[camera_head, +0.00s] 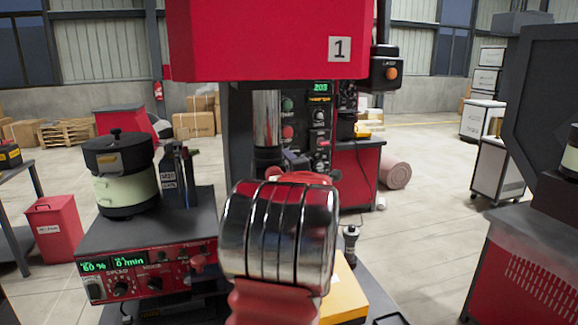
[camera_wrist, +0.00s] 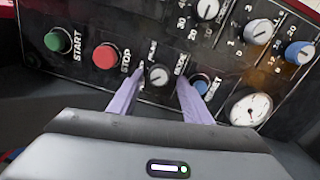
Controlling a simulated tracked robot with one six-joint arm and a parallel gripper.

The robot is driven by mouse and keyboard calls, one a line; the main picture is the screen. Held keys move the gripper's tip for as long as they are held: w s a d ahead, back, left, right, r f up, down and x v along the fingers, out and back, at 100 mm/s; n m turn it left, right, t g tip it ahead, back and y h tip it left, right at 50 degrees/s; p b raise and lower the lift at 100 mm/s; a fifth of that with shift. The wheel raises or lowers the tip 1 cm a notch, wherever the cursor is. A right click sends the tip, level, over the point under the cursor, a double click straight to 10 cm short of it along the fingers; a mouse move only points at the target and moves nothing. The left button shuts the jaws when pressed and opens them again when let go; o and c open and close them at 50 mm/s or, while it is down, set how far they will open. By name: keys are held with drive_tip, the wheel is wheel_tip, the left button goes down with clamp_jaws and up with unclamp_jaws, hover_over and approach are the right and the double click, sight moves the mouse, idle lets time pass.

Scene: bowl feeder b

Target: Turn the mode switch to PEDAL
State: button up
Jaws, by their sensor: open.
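The mode switch (camera_wrist: 158,75) is a small round grey-white knob on the dark control panel (camera_wrist: 128,26) in the wrist view. My gripper (camera_wrist: 160,84) is open, with one pale finger on either side of the knob in the picture. I cannot tell whether the fingers touch the knob or how deep they reach. The small labels around the knob are partly covered by the fingers and hard to read. I cannot tell clearly which way its pointer faces. In the head view the panel (camera_head: 320,114) stands behind my arm, which hides my gripper there.
In the wrist view, a green START button (camera_wrist: 58,41) and a red STOP button (camera_wrist: 105,56) lie left. A blue RESET button (camera_wrist: 201,83) sits close by the right finger, with a gauge (camera_wrist: 250,107) beyond. The red press head (camera_head: 265,40) overhangs the panel area.

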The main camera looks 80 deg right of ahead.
drive_tip(key=shift+s, duration=0.1)
drive_tip(key=v, duration=1.3)
drive_tip(key=shift+a, duration=0.35)
drive_tip(key=shift+s, duration=0.1)
idle(0.3)
